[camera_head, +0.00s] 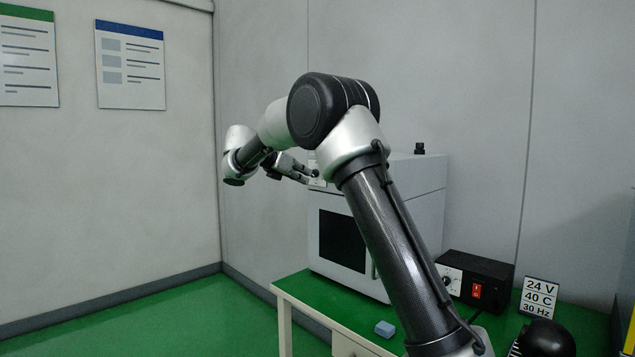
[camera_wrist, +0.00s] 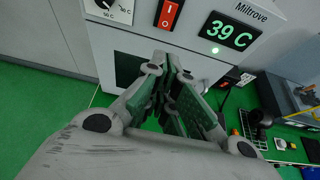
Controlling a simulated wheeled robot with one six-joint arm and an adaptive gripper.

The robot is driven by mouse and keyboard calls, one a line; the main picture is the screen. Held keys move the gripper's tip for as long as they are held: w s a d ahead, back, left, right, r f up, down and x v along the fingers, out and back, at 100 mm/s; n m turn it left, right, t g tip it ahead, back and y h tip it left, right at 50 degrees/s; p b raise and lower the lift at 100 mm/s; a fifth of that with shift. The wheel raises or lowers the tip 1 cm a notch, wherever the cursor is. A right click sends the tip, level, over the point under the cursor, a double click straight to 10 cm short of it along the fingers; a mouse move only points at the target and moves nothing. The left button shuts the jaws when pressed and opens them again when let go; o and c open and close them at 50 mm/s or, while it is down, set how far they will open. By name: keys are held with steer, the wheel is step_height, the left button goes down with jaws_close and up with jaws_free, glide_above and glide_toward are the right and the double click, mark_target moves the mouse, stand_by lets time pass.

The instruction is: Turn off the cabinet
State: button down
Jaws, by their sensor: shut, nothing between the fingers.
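The cabinet (camera_head: 425,215) is a pale grey box with a dark window, standing on the green bench top. My arm hides part of its front. In the wrist view, its upper panel (camera_wrist: 145,38) carries a dial (camera_wrist: 108,8), a red rocker switch (camera_wrist: 168,14) and a lit display (camera_wrist: 232,35) reading 39 C, with a small green light below it. My gripper (camera_head: 304,176) is near the cabinet's upper front edge. In the wrist view, my gripper (camera_wrist: 166,62) is shut and empty, its fingertips appearing just below the red switch. I cannot tell whether they touch the panel.
A black box (camera_head: 490,272) with its own red switch and dial stands right of the cabinet. A sign (camera_head: 540,297) reads 24 V, 40 C, 30 Hz. A small blue block (camera_head: 385,328) lies on the bench (camera_head: 318,304). The green floor at left is clear.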

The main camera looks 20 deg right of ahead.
steer(key=r+x, duration=0.1)
steer(key=x, duration=1.2)
steer(key=shift+d, duration=0.3)
steer(key=shift+w+f, duration=0.1)
steer(key=shift+w+d+f, duration=0.15)
steer(key=shift+d+f, duration=0.05)
steer(key=shift+d, duration=0.15)
steer(key=shift+r, duration=0.1)
